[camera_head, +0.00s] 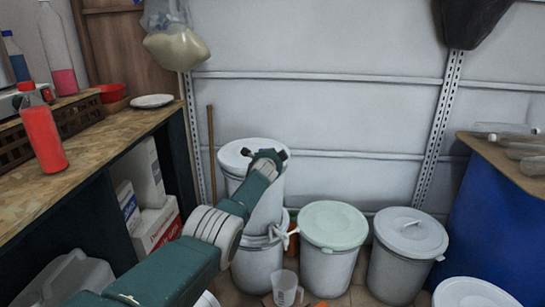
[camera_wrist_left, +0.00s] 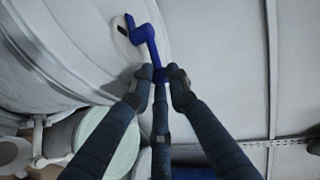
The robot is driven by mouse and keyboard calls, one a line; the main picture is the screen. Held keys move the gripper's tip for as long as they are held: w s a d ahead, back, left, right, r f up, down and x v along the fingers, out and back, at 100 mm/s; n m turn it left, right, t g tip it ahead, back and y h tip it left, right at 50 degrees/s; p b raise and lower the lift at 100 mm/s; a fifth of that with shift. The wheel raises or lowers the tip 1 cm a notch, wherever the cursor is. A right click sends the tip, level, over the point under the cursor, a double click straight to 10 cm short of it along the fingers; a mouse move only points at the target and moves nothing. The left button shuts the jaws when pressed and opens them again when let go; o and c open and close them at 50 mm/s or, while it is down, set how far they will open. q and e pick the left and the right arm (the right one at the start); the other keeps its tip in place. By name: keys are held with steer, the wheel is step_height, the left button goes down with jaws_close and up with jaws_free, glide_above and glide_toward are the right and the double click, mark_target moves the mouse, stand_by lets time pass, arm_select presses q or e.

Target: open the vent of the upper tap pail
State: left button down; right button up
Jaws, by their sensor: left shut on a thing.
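The upper white pail (camera_head: 265,205) stands on a lower white pail (camera_head: 255,268) against the back wall. In the left wrist view the upper pail (camera_wrist_left: 60,45) fills the upper left, tilted in the picture. A blue lever (camera_wrist_left: 147,36) sits on a round pale boss on it, with a small dark slot beside it. My left gripper (camera_head: 268,155) is over the pail's top in the head view. In the wrist view its fingertips (camera_wrist_left: 160,80) are closed around the lever's free end. My right gripper is not in view.
A pail with a pale green lid (camera_head: 333,224) and a grey lidded bin (camera_head: 408,240) stand right of the stack. A clear jug (camera_head: 285,289) is on the floor in front. A workbench (camera_head: 95,150) runs along the left, and a blue drum (camera_head: 490,235) stands right.

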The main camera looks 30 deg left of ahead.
arm_select(q)
steer(key=shift+a+r, duration=0.25)
steer(key=shift+r, duration=0.4)
steer(key=c, duration=1.8)
jaws_free()
steer(key=shift+w, duration=0.1)
steer(key=shift+c, duration=0.2)
steer(key=shift+a+f, duration=0.15)
steer(key=shift+f, duration=0.4)
steer(key=shift+d, duration=0.35)
steer(key=shift+s+d+r, duration=0.15)
steer(key=shift+s+d, duration=0.2)
steer(key=shift+s, duration=0.15)
steer(key=shift+s+d+r, duration=0.15)
steer(key=shift+s+r, duration=0.05)
steer(key=shift+s, duration=0.75)
steer(key=shift+v, duration=2.2)
